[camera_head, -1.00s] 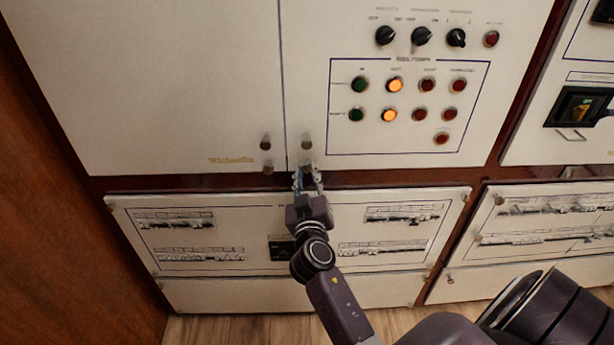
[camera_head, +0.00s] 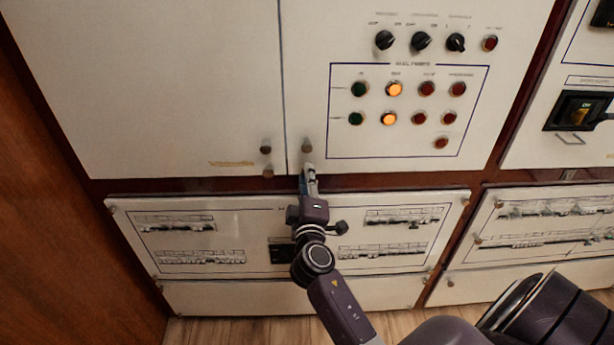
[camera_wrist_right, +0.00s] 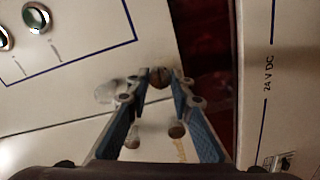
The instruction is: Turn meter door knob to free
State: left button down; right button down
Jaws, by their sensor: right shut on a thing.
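My right gripper (camera_head: 309,168) reaches up to the bottom edge of the right cabinet door (camera_head: 400,166). In the right wrist view its blue-padded fingers (camera_wrist_right: 165,82) are shut on a small dark round knob (camera_wrist_right: 160,76), one fingertip on each side. In the head view the gripper hides this knob. Another knob (camera_head: 307,148) sits just above it on the same door. Two more knobs, an upper one (camera_head: 266,150) and a lower one (camera_head: 268,171), sit on the left door (camera_head: 150,90) across the seam. The gripped knob's exact angle cannot be told. My left gripper is out of view.
Black rotary switches (camera_head: 420,41) and rows of round buttons (camera_head: 394,89), two lit orange, are on the right door. A lower panel (camera_head: 150,275) with printed diagrams lies below a dark red frame strip (camera_head: 400,181). A wooden wall (camera_head: 70,220) stands at left.

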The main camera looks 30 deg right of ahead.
jog(key=shift+n, duration=0.6)
jog(key=c, duration=1.7)
grip_release()
jog(key=v, duration=1.2)
jog(key=shift+a, duration=0.1)
jog(key=shift+f, duration=0.1)
